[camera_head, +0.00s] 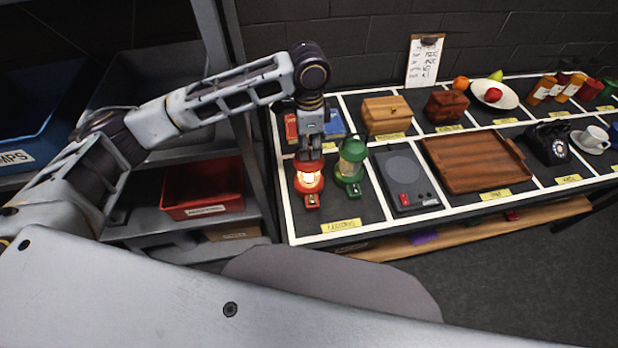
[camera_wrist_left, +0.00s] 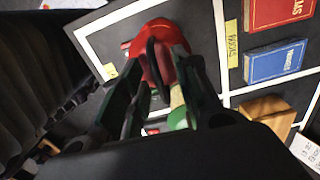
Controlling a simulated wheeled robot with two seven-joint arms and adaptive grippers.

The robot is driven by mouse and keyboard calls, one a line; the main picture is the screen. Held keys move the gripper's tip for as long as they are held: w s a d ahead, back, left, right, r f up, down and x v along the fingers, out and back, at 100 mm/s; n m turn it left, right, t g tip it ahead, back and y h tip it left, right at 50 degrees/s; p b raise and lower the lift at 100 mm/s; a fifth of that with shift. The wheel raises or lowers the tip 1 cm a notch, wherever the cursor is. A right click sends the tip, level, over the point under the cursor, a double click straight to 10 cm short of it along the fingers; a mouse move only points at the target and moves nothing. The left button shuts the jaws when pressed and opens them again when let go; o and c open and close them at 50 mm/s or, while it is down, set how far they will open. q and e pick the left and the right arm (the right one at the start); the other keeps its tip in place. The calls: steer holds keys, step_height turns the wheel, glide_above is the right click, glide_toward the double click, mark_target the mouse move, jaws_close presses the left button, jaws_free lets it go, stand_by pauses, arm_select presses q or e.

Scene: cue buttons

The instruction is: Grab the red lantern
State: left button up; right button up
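The red lantern (camera_head: 308,178) stands upright and lit on the table, in the front left compartment. In the left wrist view its red top (camera_wrist_left: 155,32) is just beyond my fingertips. My left gripper (camera_head: 309,152) points down onto the top of this lantern and partly hides it. In the left wrist view the fingers (camera_wrist_left: 167,65) reach the lantern's top, with a narrow gap between them. Whether they grip it cannot be told. A green lantern (camera_head: 351,162) stands just to the right; part of it shows in the left wrist view (camera_wrist_left: 180,118). My right gripper is not in view.
Red and blue books (camera_head: 332,124) lie behind the lanterns. A grey device (camera_head: 405,181) and a wooden tray (camera_head: 470,162) lie to the right. Wooden boxes (camera_head: 386,114) stand at the back. A shelf post rises close left of the table, beside a red bin (camera_head: 203,187).

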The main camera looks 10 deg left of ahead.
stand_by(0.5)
arm_select(q)
jaws_close()
stand_by(0.3)
